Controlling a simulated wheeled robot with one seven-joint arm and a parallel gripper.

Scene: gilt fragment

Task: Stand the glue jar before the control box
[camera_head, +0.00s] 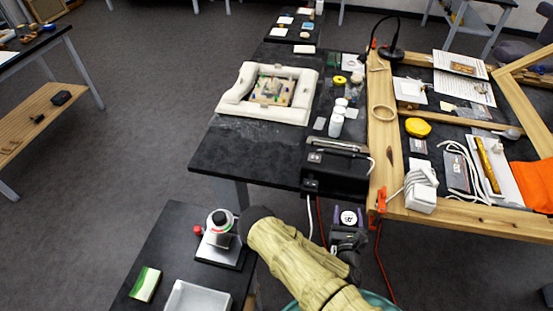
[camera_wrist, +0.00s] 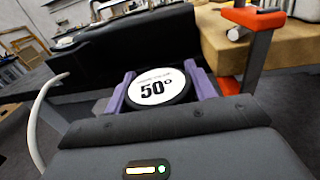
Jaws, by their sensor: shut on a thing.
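The glue jar, seen from above as a round white lid (camera_wrist: 157,88) marked "50°" with a dark rim, sits between the purple fingers of my gripper (camera_wrist: 157,90). In the head view the jar lid (camera_head: 348,217) shows between the fingers of my gripper (camera_head: 348,216), just off the near edge of the black table. The jar's side and base are hidden. The control box (camera_head: 334,172), black with a handle on top, stands at the table's near edge, beyond my gripper. It also shows in the wrist view as a dark body (camera_wrist: 125,42) behind the jar.
A wooden frame (camera_head: 382,150) with an orange clamp (camera_head: 381,199) lies right of the box. White bottles (camera_head: 336,124) stand behind the box. A framed fragment (camera_head: 268,92) lies at the back left. The black table (camera_head: 245,155) is clear left of the box.

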